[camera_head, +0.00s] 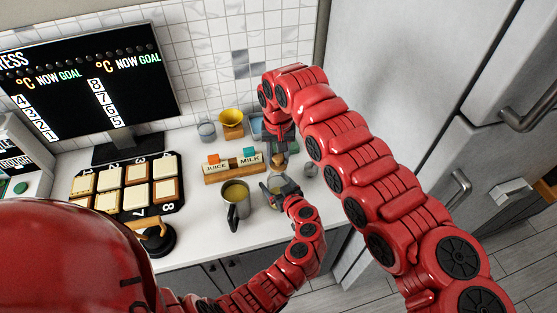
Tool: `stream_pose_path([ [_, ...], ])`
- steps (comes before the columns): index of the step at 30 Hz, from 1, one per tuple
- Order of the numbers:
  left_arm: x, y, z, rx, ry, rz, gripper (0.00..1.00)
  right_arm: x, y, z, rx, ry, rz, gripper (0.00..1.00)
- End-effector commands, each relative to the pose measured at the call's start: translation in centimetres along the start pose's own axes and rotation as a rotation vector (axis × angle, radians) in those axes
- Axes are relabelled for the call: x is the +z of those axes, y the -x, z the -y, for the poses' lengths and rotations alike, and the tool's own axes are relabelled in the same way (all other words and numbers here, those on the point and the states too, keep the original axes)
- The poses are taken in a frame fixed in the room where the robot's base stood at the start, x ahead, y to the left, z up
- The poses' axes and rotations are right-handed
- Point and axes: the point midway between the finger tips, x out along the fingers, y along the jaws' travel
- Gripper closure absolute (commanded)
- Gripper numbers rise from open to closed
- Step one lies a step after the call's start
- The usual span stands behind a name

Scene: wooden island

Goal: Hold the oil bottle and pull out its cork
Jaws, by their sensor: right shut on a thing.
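My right gripper (281,147) hangs down from the large red arm, over the counter behind the mugs. It is shut on a small tan piece (278,160) that looks like the cork. My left gripper (280,188) reaches up from below, at a pale, glassy vessel (270,183) that may be the oil bottle. Its jaws are too small and dark to tell whether they grip it. The tan piece shows just above this vessel; I cannot tell whether the two touch. Part of the vessel is hidden by my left gripper.
A dark-handled mug (237,192) stands left of my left gripper. A wooden rack (232,168) labelled juice and milk is behind it. A yellow cup (231,120) stands near the wall. A numbered tray (122,183) lies left, below a monitor (85,75). A grey fridge (395,70) stands right.

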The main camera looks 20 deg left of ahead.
Motion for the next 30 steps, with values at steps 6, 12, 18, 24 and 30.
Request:
stream_pose_path([
  [6, 0.9, -0.6, 0.8, -0.020, -0.010, 0.008, 1.00, 1.7, -1.5, -0.4, 0.014, -0.001, 0.062, 1.00],
  [12, 0.9, -0.5, 0.8, -0.019, -0.010, 0.008, 1.00, 1.5, -0.6, -0.3, 0.013, -0.001, 0.057, 1.00],
  [18, 0.7, -0.5, 0.8, -0.018, -0.010, 0.008, 1.00, 1.2, 0.2, -0.3, 0.011, -0.001, 0.045, 1.00],
  [24, 0.5, -0.4, 0.7, -0.015, -0.007, 0.007, 1.00, 0.8, 0.2, -0.2, 0.007, -0.001, 0.031, 1.00],
  [30, -0.2, -0.2, 0.6, -0.013, -0.006, 0.002, 1.00, 0.6, -0.2, -0.2, 0.006, -0.002, 0.024, 1.00],
])
